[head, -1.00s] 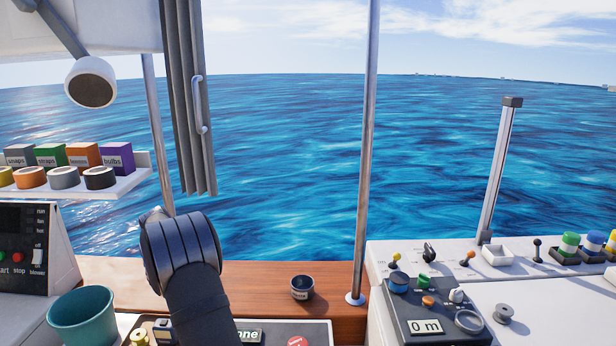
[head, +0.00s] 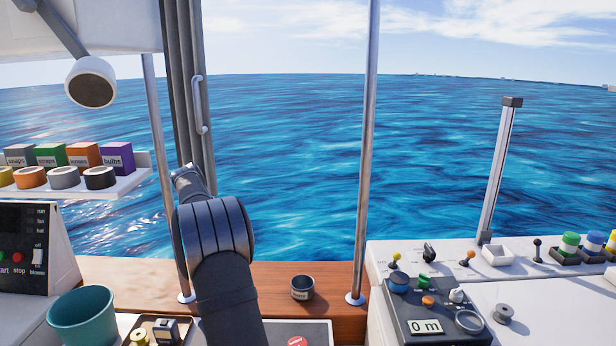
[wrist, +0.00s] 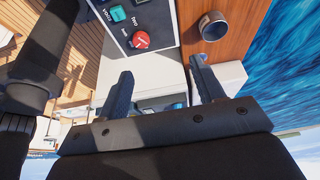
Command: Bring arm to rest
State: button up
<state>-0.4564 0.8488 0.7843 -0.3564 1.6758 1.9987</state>
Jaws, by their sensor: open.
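My gripper (wrist: 161,64) shows in the wrist view with its two dark fingers spread wide apart. Nothing is held between them. Beyond the fingers are a pale surface, the dark panel (wrist: 137,22) with a red knob, and a small metal cup (wrist: 214,26) on the wooden ledge. In the head view my dark arm rises from the bottom, left of centre, and bends in front of the folded grey panel (head: 190,90). My gripper is not visible in the head view.
The same cup (head: 302,287) stands on the ledge right of my arm. A teal bucket (head: 82,318) stands at lower left, below a shelf (head: 135,180) of boxes and tape rolls. Thin poles (head: 366,150) rise nearby. A control console (head: 425,312) is at right.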

jog(key=w+d, duration=0.2)
jog(key=d, duration=0.6)
jog(key=shift+w, duration=0.4)
